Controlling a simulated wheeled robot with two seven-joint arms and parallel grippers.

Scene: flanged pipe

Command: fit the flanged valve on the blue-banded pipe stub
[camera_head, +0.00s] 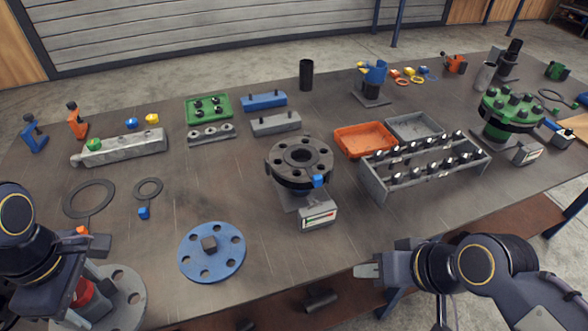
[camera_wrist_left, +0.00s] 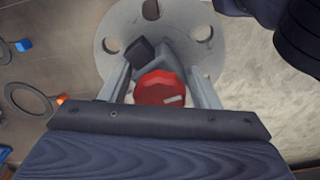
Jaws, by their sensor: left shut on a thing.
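The flanged valve (camera_head: 128,298) is at the lower left, with a grey, holed flange and a red part. It also shows in the left wrist view (camera_wrist_left: 118,20), where the red part sits between my fingers. My left gripper (camera_wrist_left: 160,70) is shut on the valve; its exact grip is partly hidden. A pipe stand with a dark bolt-hole flange (camera_head: 303,158) and a small blue tag is mid-table. A stub with blue on it (camera_head: 372,78) stands farther back; I cannot tell which is the blue-banded stub. My right gripper (camera_head: 368,271) is empty by the front edge, its jaw gap unclear.
A blue holed disc (camera_head: 212,262) lies between the valve and the dark flange. A small gauge box (camera_head: 318,215) stands before that flange. A bolt rack (camera_head: 425,168), orange tray (camera_head: 364,139) and green flange (camera_head: 510,108) are to the right. Flat rings (camera_head: 90,197) lie at left.

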